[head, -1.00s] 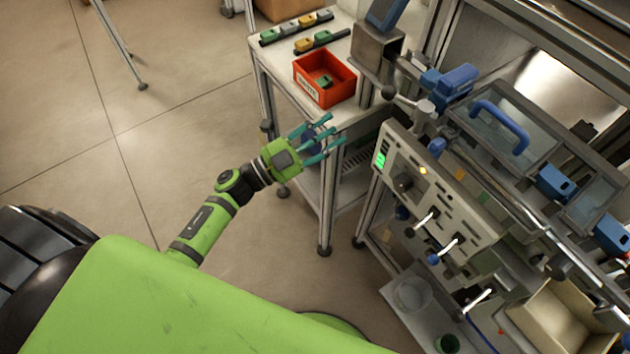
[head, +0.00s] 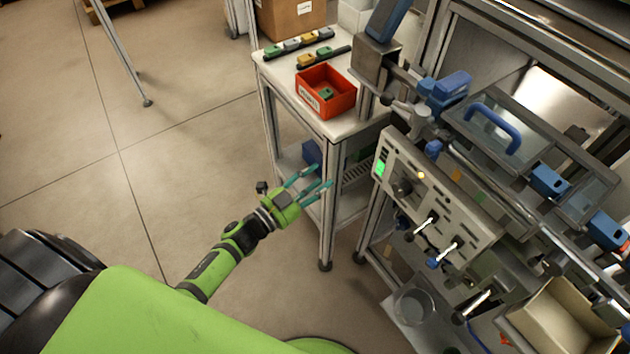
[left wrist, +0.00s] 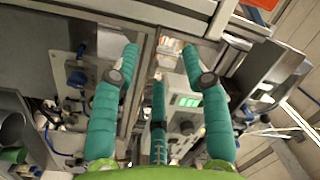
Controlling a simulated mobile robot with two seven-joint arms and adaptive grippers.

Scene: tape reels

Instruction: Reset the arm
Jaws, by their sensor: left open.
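My left arm is green and black and reaches in from the lower left of the head view. My left gripper (head: 318,180) has teal fingers that are spread apart with nothing between them. It is in front of the small side table, below the tabletop level in the picture, and appears clear of the table leg. In the left wrist view the open teal fingers (left wrist: 160,70) point toward the machine's framework and its green-lit display (left wrist: 187,101). My right gripper is not in view.
A red bin (head: 326,91) holding a small green part stands on the side table (head: 350,122). Several coloured pieces (head: 300,42) lie in rows behind it. The machine's control panel (head: 430,185) with levers is at the right. The floor at left is open.

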